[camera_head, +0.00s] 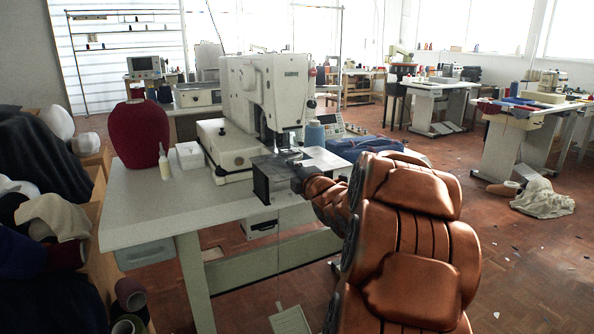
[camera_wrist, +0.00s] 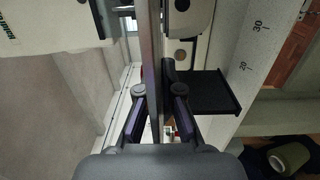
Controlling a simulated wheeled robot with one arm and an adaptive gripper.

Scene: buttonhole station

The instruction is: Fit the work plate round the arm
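The buttonhole machine (camera_head: 262,95) stands on the white table (camera_head: 150,215), its head over a lower arm. The work plate (camera_head: 322,158) looks like a flat light-grey sheet, lying level under the machine head. In the wrist view the plate (camera_wrist: 152,50) is seen edge-on as a thin grey strip running away between my fingers. My gripper (camera_wrist: 152,100) has one finger on each side of this strip and appears closed on it. The lower arm (camera_wrist: 181,58) shows beside the strip. In the head view my own arm hides much of the gripper and plate, so I cannot tell how they fit together.
A dark flat-sided block (camera_head: 262,185) is at the table's front edge. Folded blue cloth (camera_head: 360,147) lies at the right.

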